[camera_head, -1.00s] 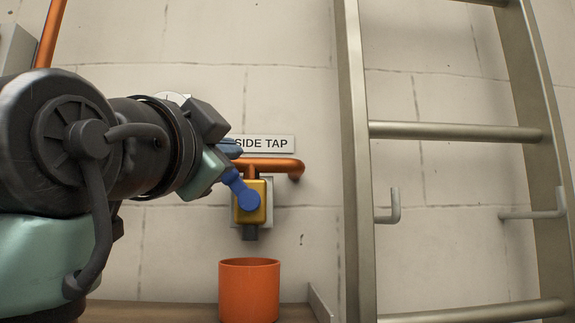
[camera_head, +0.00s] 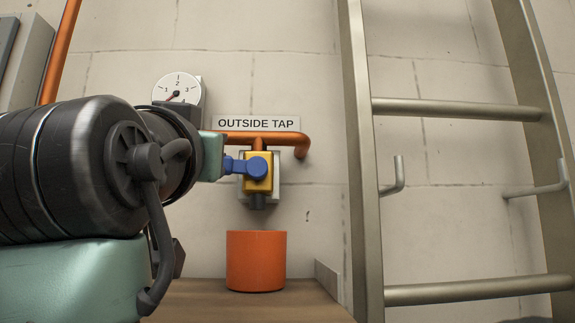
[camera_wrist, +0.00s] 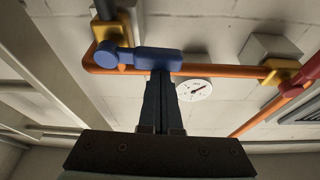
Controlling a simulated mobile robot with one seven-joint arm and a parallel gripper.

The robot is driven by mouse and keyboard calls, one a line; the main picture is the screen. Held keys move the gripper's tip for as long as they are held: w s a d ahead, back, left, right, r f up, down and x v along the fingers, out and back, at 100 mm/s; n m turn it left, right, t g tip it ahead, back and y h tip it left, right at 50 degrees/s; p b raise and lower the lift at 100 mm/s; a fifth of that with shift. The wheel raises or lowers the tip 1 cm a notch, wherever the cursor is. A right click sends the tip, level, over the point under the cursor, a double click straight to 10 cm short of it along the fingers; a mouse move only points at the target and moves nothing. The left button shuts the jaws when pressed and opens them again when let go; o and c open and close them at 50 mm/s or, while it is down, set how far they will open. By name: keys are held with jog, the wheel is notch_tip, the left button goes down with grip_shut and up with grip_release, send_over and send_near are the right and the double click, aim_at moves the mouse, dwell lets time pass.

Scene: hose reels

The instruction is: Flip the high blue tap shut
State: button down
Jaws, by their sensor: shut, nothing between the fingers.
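The high blue tap is a yellow valve body (camera_head: 265,185) with a blue lever (camera_head: 240,166) on the orange pipe below the OUTSIDE TAP sign. The lever points left from its round hub, about level. In the wrist view the blue lever (camera_wrist: 160,60) lies across the fingertips, with the yellow body (camera_wrist: 108,28) at upper left. My gripper (camera_wrist: 159,78) is shut and empty, its dark blue fingers together and seemingly against the lever. In the head view my gripper (camera_head: 212,157) is left of the tap and its fingertips are hard to make out.
An orange cup (camera_head: 256,262) stands on a wooden shelf (camera_head: 200,302) below the tap. A metal ladder (camera_head: 362,180) stands to the right. A gauge (camera_head: 178,92) is behind my arm. The wrist view shows another yellow valve (camera_wrist: 284,72) with a red handle (camera_wrist: 297,97).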

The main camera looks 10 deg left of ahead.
jog(key=shift+f, duration=0.25)
jog(key=shift+w, duration=0.1)
dwell(0.4)
